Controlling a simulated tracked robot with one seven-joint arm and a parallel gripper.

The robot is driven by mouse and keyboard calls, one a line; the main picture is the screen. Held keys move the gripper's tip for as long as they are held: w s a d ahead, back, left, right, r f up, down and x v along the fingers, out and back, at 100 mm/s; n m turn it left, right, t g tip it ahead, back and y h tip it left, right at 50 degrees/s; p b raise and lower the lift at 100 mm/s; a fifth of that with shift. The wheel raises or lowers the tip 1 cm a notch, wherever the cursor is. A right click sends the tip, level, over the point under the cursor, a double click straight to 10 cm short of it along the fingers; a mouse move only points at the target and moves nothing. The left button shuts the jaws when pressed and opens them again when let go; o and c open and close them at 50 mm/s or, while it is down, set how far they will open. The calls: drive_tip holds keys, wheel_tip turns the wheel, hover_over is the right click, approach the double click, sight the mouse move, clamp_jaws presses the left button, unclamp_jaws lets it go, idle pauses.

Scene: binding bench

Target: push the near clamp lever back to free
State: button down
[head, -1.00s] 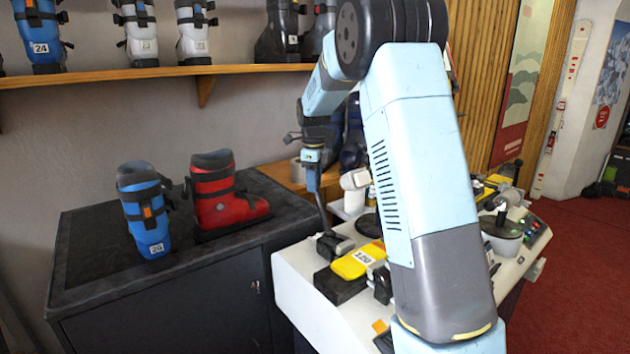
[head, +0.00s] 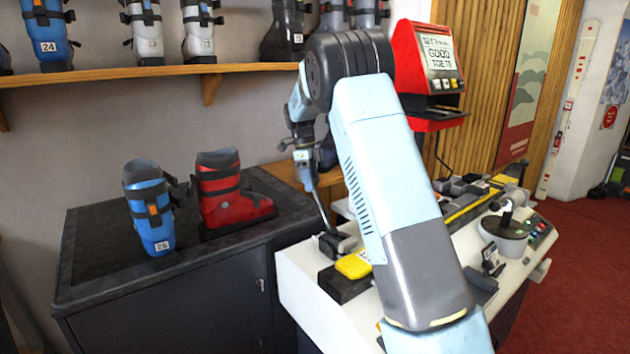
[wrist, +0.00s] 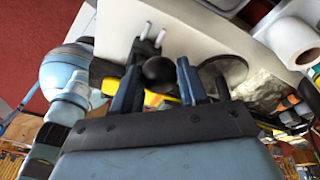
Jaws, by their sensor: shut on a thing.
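The near clamp lever shows in the head view as a thin dark bar (head: 322,211), leaning up and left from its dark clamp base (head: 337,243) on the white bench. My gripper (head: 309,181) is at the lever's upper end, pointing down. In the wrist view a round black knob (wrist: 158,70) sits between the two blue fingers of my gripper (wrist: 160,78), which are shut on it. The knob hides most of the lever below it. My arm covers part of the bench in the head view.
A yellow-topped block (head: 353,266) sits just in front of the clamp. A black cabinet (head: 170,300) with a blue boot (head: 150,215) and a red boot (head: 222,195) stands to the left. A red display machine (head: 428,75) is behind the bench. The wrist view shows a white roll (wrist: 292,40).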

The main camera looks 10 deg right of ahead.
drive_tip(key=shift+w+f+g, duration=0.2)
drive_tip(key=shift+f, duration=0.25)
drive_tip(key=shift+w+f+g, duration=0.2)
drive_tip(key=shift+f, duration=0.25)
drive_tip(key=shift+w+a+f, duration=0.2)
drive_tip(key=shift+w+f, duration=0.05)
drive_tip(key=shift+f, duration=0.2)
drive_tip(key=shift+a, duration=0.1)
drive_tip(key=c, duration=1)
unclamp_jaws()
drive_tip(key=o, duration=0.4)
drive_tip(key=shift+r, duration=0.2)
drive_tip(key=shift+c, duration=0.2)
drive_tip(key=shift+w+r, duration=0.1)
drive_tip(key=shift+r, duration=0.05)
drive_tip(key=v, duration=1.3)
drive_tip(key=shift+w+a, duration=0.15)
drive_tip(key=shift+a, duration=0.1)
drive_tip(key=shift+r, duration=0.1)
